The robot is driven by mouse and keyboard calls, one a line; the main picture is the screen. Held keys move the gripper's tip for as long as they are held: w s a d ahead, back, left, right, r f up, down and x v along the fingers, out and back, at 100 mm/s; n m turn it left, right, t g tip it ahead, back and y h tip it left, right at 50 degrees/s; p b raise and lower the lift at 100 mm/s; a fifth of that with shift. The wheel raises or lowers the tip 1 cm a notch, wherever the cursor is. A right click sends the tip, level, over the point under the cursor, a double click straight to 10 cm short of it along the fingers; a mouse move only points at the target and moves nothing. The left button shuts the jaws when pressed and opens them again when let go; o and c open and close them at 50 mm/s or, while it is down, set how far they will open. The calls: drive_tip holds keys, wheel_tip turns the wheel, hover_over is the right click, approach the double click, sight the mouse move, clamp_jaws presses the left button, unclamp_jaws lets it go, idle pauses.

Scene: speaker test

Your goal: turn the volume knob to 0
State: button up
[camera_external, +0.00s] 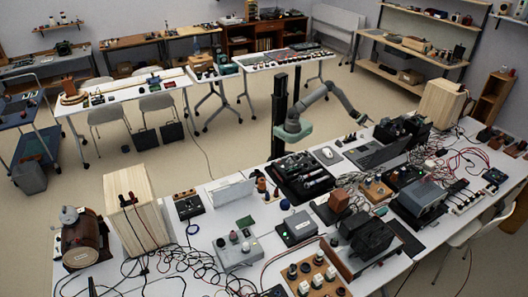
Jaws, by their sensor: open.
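My gripper (363,119) is small in the external view, at the end of my arm above the far edge of the long white table, near an open laptop. Its jaws are open and hold nothing that I can see. I cannot tell for certain which control is the volume knob. A grey box with several knobs (238,250) stands at the table's front middle, well away from my gripper. A dark box with a light top (299,228) stands to its right. Scale marks and knob positions are too small to read.
The white table is crowded with loose cables (170,262), a black tray of tools (302,178), a laptop (377,152) and a grey power unit (418,202). Wooden speaker boxes (137,210) stand near both ends. Open floor lies behind the table.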

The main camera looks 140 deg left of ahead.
drive_tip(key=x, duration=0.6)
drive_tip(key=shift+w, duration=0.3)
drive_tip(key=c, duration=1)
